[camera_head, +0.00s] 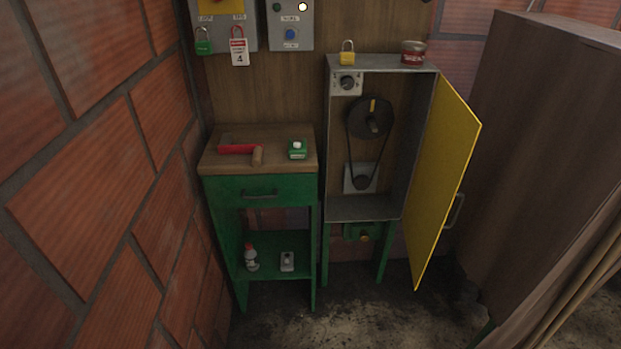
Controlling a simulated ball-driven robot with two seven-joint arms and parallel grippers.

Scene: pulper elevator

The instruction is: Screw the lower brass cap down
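A small round brass-coloured part (364,237) shows low down, on a green block (352,231) under the grey cabinet (363,208). It is too small to tell whether it is the cap or how far it is screwed. Inside the open cabinet, a belt runs between a large dark upper pulley (369,117) and a smaller lower pulley (361,181). Neither of my grippers is in view.
The yellow cabinet door (447,180) stands open to the right. A large brown box (545,140) blocks the right. The floor (340,315) in front is clear.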

